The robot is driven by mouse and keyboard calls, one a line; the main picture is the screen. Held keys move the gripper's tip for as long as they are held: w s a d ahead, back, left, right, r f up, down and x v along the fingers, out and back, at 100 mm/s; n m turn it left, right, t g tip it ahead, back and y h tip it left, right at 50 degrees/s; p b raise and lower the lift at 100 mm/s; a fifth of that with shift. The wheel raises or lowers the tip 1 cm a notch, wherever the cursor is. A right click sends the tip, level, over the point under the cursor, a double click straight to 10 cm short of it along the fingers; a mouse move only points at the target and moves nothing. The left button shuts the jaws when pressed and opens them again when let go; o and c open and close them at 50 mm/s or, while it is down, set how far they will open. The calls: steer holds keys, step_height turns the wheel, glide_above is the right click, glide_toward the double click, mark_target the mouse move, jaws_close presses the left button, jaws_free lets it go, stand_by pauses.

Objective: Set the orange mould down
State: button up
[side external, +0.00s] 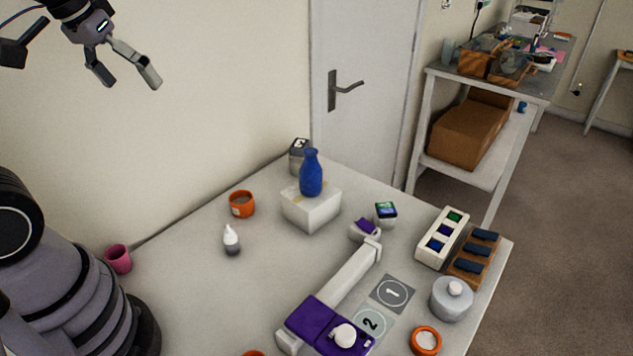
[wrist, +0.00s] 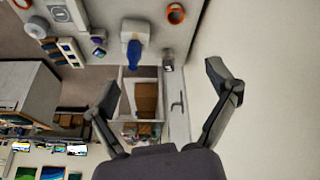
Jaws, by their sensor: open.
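Several orange round pieces are on the table, and I cannot tell for sure which is the mould. An orange cup-like piece (side external: 242,204) stands left of the white block; it also shows at the top of the wrist view (wrist: 175,13). An orange ring-like piece with a pale inside (side external: 425,341) sits at the front right, and another orange edge (side external: 253,353) is cut off at the bottom. My gripper (side external: 128,80) is open and empty, high above the table at the upper left. In the wrist view its fingers (wrist: 165,88) are spread with nothing between them.
A blue bottle (side external: 311,174) stands on a white block (side external: 311,207). A dropper bottle (side external: 231,240), a purple-topped device (side external: 325,325), numbered pads (side external: 392,293), a grey jar (side external: 452,300) and a slotted rack (side external: 441,238) share the table. The table's left middle is mostly clear.

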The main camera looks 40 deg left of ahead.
steer(key=s+d+m+t, duration=0.1)
steer(key=s+m, duration=0.2)
steer(key=s, duration=0.3)
steer(key=shift+s+d+r+m+h, duration=0.2)
steer(key=shift+r+m+h, duration=0.1)
steer(key=shift+m, duration=0.1)
stand_by(0.8)
